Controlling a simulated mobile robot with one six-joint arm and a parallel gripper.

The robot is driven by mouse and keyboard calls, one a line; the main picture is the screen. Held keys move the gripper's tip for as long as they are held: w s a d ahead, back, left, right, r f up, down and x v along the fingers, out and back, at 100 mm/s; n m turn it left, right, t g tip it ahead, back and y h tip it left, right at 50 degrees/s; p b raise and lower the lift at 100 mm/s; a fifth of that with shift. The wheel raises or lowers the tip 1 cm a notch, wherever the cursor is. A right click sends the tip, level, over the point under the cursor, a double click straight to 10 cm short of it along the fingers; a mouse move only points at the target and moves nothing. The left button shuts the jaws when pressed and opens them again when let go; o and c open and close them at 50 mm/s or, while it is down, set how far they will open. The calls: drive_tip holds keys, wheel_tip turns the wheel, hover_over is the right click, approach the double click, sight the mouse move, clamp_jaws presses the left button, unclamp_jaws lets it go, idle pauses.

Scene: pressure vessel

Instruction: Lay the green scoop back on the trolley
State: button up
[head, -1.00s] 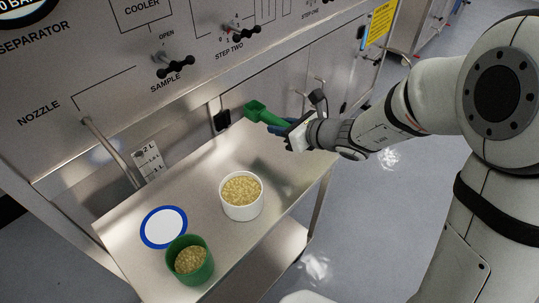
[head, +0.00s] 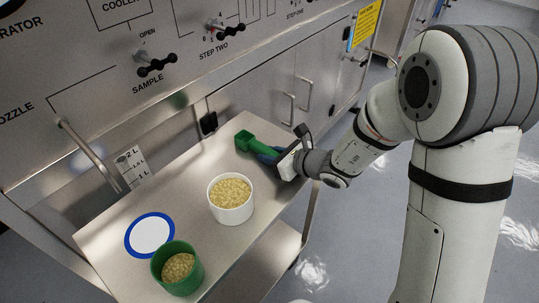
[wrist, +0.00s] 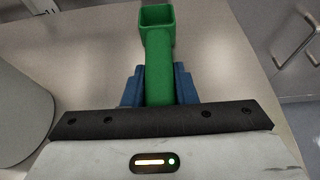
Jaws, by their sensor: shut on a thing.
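The green scoop (head: 247,140) is at the far end of the trolley (head: 150,196), low over its top or touching it; I cannot tell which. My gripper (head: 272,153) is shut on the scoop's handle, coming from the right. In the wrist view the scoop (wrist: 158,58) points away from me with its square cup at the top. The blue fingers (wrist: 160,87) sit on both sides of the handle.
A white tub of pale grains (head: 231,204) stands near the scoop. A green cup of grains (head: 177,268) and a white disc with a blue rim (head: 150,235) are at the near end. The steel cabinet (head: 250,80) borders the trolley behind.

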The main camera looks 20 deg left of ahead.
drive_tip(key=shift+f, duration=0.15)
drive_tip(key=o, duration=1)
drive_tip(key=shift+r, duration=0.25)
drive_tip(key=shift+d+r, duration=0.1)
drive_tip(key=shift+d, duration=0.15)
drive_tip(key=p+v, duration=0.1)
drive_tip(key=v, duration=1)
drive_tip(key=shift+s+d, duration=0.15)
drive_tip(key=shift+d, duration=0.1)
